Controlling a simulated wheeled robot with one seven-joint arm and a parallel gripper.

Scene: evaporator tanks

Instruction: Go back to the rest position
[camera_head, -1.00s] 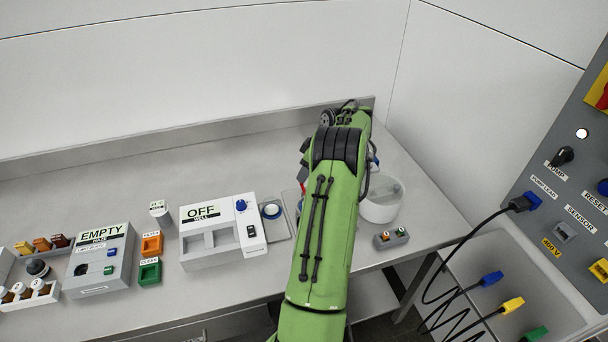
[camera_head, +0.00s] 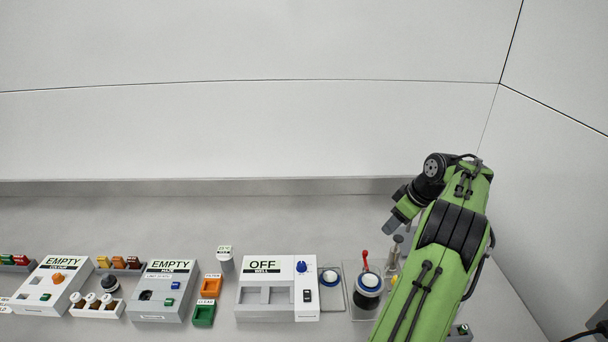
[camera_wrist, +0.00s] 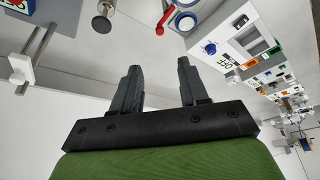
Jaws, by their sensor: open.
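My gripper shows in the wrist view (camera_wrist: 158,85) with its two dark fingers apart and nothing between them. In the head view my green arm stands at the right, and the gripper end (camera_head: 397,221) is raised over the back right of the bench, pointing down and left. It is apart from the things on the bench. The fingertips are too small in the head view to make out.
The grey bench (camera_head: 300,210) is clear along its back. A white OFF well unit (camera_head: 265,294), a dark jar with a red-handled tool (camera_head: 367,285), two EMPTY units (camera_head: 165,290) and green bin (camera_head: 204,315) stand along the front. A wall corner is at the right.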

